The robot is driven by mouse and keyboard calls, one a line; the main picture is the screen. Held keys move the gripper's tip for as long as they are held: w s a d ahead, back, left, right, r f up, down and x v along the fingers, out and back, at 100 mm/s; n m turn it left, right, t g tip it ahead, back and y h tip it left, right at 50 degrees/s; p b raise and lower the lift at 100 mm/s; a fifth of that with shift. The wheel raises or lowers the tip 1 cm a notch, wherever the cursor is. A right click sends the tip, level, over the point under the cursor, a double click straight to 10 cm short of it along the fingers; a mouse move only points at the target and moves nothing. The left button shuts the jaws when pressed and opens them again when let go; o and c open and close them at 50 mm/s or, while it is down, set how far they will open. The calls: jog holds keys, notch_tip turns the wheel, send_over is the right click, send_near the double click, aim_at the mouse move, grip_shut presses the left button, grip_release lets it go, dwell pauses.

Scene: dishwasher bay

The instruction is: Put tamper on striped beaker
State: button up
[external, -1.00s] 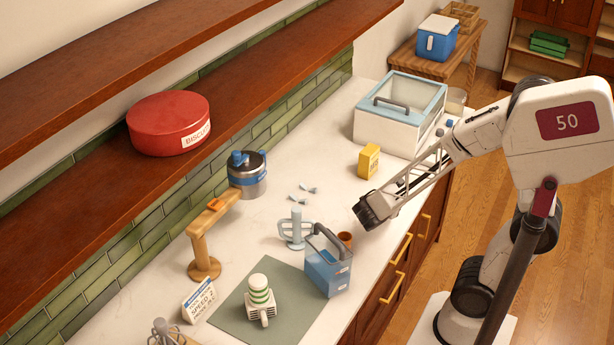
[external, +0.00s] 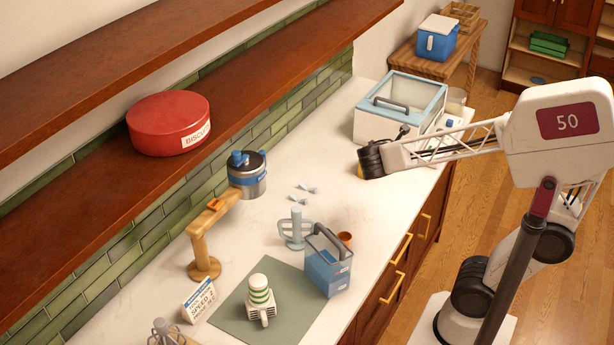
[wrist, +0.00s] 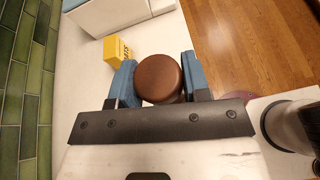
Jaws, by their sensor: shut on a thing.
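In the wrist view my gripper (wrist: 157,68) has its blue fingers on both sides of a round brown-topped thing (wrist: 158,80), which appears to be the tamper. I see it from above; its lower part is hidden. In the external view my gripper (external: 369,161) is over the far part of the counter, and what it holds cannot be made out. The green-and-white striped beaker (external: 259,288) stands upright on the grey-green mat (external: 288,282) at the near end of the counter, well away from my gripper. A pale ribbed part with a handle shows at its lower front.
A blue carrier (external: 327,268), an orange cup (external: 345,239) and a pale blue rack (external: 295,229) stand between my gripper and the beaker. A wooden stand (external: 204,262) is at left. A yellow box (wrist: 116,50) and a glass-lidded bin (external: 385,128) are near my gripper. Shelves overhang the wall side.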

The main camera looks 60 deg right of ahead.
jog(key=w+a+n+t+y, duration=0.1)
jog(key=w+a+n+t, duration=0.25)
jog(key=a, duration=0.45)
jog(key=w+a+n+t+y, duration=0.2)
jog(key=a+n+t, duration=0.15)
jog(key=a, duration=0.45)
jog(key=w+a+n+t+y, duration=0.1)
jog(key=w+a+n+t, duration=0.25)
jog(key=a, duration=0.45)
jog(key=s+a+n+t+y, duration=0.2)
jog(key=s+a+n+y, duration=0.15)
jog(key=a, duration=0.65)
jog(key=s+a+n+t+y, duration=0.25)
jog(key=a+y, duration=0.25)
jog(key=a, duration=0.6)
jog(key=shift+n+g, duration=0.3)
jog(key=shift+n, duration=0.15)
jog(key=f, duration=0.2)
jog(key=w+f, duration=0.1)
jog(key=f, duration=0.2)
jog(key=shift+d, duration=0.15)
jog(key=shift+w, duration=0.1)
